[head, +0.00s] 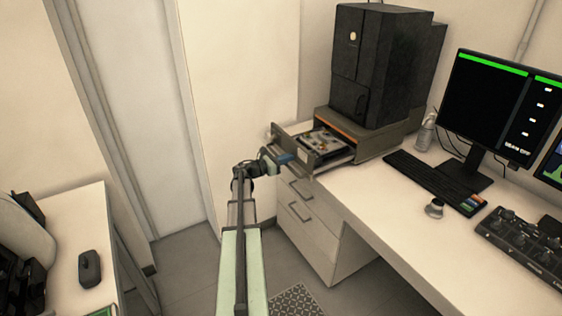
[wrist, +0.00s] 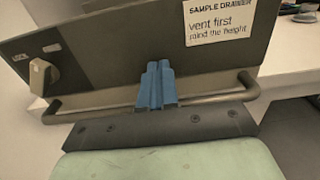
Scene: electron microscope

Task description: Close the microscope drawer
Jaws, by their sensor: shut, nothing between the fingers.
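The microscope drawer (head: 316,150) is pulled out of the base of the dark microscope (head: 372,70), with parts visible inside it. In the wrist view its grey front panel (wrist: 120,55) carries a label reading "SAMPLE DRAWER, vent first, mind the height", a knob (wrist: 40,73) at left and a bar handle (wrist: 92,106) across its lower part. My gripper (wrist: 157,80) has blue fingers, shut together and empty, at the middle of the handle. The fingers overlap the bar in the picture; I cannot tell whether they touch it. In the head view my gripper (head: 285,158) is at the drawer's front.
The microscope stands on a white desk (head: 400,200) with cabinet drawers (head: 300,213) below. A keyboard (head: 436,182), a bottle (head: 425,132), a monitor (head: 490,105) and a control panel (head: 525,240) are to the right. Another desk (head: 55,220) stands at left. Floor is open between the desks.

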